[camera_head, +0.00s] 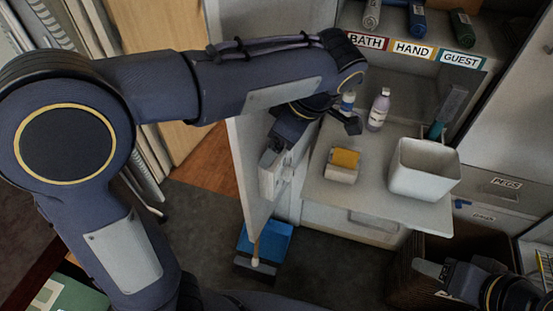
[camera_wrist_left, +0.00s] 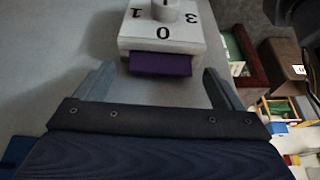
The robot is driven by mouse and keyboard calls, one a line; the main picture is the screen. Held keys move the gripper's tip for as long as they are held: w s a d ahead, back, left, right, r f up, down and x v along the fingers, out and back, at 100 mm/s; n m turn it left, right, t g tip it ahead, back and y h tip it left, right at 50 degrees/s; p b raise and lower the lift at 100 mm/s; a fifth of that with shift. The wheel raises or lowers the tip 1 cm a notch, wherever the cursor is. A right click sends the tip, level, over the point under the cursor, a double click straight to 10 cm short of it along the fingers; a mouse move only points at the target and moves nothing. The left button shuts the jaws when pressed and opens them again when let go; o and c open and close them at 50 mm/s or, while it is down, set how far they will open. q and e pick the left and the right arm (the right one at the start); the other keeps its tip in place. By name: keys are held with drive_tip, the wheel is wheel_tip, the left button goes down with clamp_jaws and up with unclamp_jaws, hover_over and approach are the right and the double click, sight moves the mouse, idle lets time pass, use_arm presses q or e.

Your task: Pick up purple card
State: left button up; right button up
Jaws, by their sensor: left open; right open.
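The purple card (camera_wrist_left: 160,64) sticks out of a white box (camera_wrist_left: 185,42) with a round knob and black digits in the left wrist view. My left gripper (camera_wrist_left: 158,74) is open, with one finger on each side of the card. The card appears between the fingers, but I cannot tell whether they are level with it. In the head view the white box (camera_head: 271,176) is on the upright panel, just below my left gripper (camera_head: 300,133). I cannot make out the card there. My right gripper (camera_head: 432,281) is open and empty at the lower right.
A shelf at the right holds a pale bottle (camera_head: 379,110), a yellow-topped holder (camera_head: 342,165) and a white bin (camera_head: 424,170). Rolled towels lie above the labels. A blue dustpan (camera_head: 264,242) is on the floor below the panel (camera_head: 248,150). Dark floor lies open between.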

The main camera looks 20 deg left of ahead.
use_arm(q)
drive_tip(key=c, duration=1.3)
